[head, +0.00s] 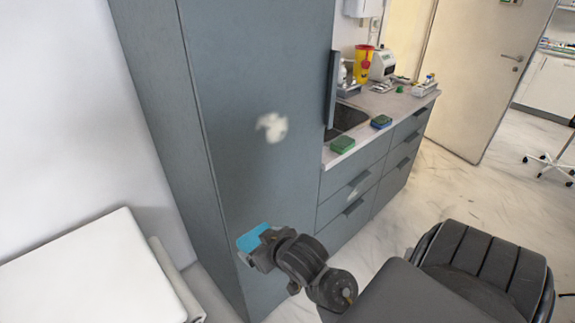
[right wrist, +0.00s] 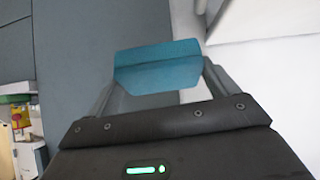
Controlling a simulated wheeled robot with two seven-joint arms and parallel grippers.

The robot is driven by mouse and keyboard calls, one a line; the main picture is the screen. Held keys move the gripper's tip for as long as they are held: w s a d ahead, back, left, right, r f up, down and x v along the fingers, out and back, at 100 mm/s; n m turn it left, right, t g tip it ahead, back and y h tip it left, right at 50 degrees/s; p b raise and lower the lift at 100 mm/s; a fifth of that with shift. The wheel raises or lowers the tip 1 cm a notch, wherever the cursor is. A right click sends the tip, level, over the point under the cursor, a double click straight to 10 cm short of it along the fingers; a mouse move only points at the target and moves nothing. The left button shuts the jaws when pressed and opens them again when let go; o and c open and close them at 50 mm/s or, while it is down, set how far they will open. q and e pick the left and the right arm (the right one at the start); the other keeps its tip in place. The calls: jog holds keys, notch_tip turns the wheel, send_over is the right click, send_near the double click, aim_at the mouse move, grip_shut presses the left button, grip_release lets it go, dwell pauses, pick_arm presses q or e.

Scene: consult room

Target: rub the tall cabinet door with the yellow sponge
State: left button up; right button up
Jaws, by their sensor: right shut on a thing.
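My right gripper (head: 262,250) is shut on a blue sponge (head: 251,237), in front of the lower part of the tall grey-blue cabinet door (head: 255,65). The sponge shows between the two fingers in the right wrist view (right wrist: 157,66). I cannot tell whether it touches the door. A whitish smudge (head: 271,127) is on the door, above the sponge in the head view. I see no yellow sponge. A green sponge (head: 343,145) and a blue and green sponge (head: 381,122) lie on the counter's front edge. My left gripper is not in view.
A white surface (head: 95,270) is at the lower left.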

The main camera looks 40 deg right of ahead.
jog(key=shift+w+d+r+t, duration=0.3)
jog(key=shift+w+d+t, duration=0.15)
jog(key=shift+d+t, duration=0.05)
jog(key=w+d+r+n+t+y+b, duration=0.1)
jog(key=d+r+n+t+y+b, duration=0.15)
jog(key=d+r+t, duration=0.5)
jog(key=d+r+n+t+y+b, duration=0.1)
jog(key=d+r+t+b, duration=0.3)
jog(key=r, duration=0.6)
jog(key=w+a+b, duration=0.1)
jog(key=w, duration=0.5)
jog(key=shift+w+t, duration=0.15)
jog(key=shift+t, duration=0.3)
jog(key=shift+h, duration=0.25)
jog(key=shift+w, duration=0.4)
